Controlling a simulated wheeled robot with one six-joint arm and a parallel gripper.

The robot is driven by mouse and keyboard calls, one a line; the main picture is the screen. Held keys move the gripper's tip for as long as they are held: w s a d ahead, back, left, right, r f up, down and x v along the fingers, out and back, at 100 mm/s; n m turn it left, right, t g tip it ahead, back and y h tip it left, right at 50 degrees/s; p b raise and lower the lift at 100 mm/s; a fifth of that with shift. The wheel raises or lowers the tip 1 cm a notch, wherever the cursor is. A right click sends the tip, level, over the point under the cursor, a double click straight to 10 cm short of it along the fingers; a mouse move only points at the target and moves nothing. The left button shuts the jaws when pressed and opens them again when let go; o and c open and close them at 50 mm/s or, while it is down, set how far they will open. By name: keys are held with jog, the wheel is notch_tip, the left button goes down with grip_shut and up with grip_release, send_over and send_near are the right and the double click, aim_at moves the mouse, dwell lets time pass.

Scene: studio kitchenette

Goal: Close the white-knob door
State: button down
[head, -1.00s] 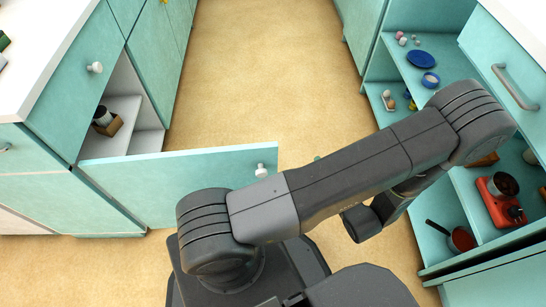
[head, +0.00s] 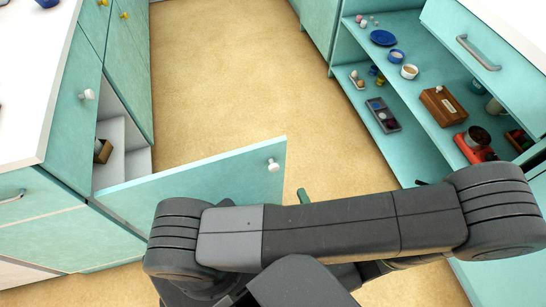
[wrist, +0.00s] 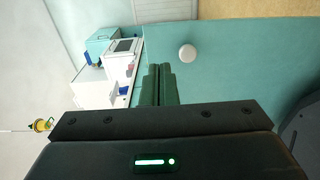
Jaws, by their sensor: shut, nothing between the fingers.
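The open teal door (head: 210,185) stands swung out from the left cabinet, with a white knob (head: 273,165) near its free end. The door's panel (wrist: 230,75) and its white knob (wrist: 187,53) also show in the wrist view. My gripper (wrist: 158,85) has its green fingers shut and empty, beside the knob in that picture; I cannot tell whether they touch the door. In the head view only a green fingertip of my gripper (head: 304,196) shows past my arm, right of the knob and apart from it. My arm hides the door's lower part.
The cabinet opening (head: 120,140) holds a small brown box (head: 103,151). Another white knob (head: 88,94) is on the closed front above it. An open shelf unit (head: 415,110) with several small items stands at right. Bare floor (head: 240,70) lies between.

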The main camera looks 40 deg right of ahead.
aim_at(282, 148)
jog(key=b+x, duration=0.2)
jog(key=x, duration=1.1)
jog(key=shift+w+d, duration=0.25)
jog(key=shift+w, duration=0.05)
